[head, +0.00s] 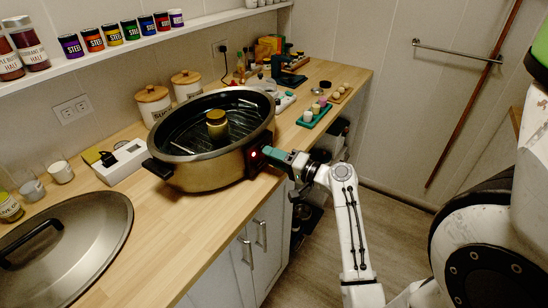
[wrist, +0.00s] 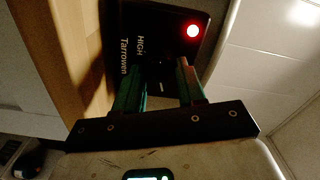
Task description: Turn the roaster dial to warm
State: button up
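My gripper (head: 270,154) is at the panel on the roaster's right end. In the wrist view my gripper (wrist: 161,66) has its two green fingers apart, with a dark shape between the tips where the dial seems to be. The dial's pointer and the other markings are hidden or too dark to read. I cannot tell whether the fingers touch the dial.
A large lid (head: 85,245) with a black handle lies at the counter's front left.

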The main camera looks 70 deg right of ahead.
jog(key=o, duration=0.4)
jog(key=shift+s, duration=0.1)
jog(key=b+v, duration=0.2)
jog(key=v, duration=0.8)
jog(key=shift+s, duration=0.35)
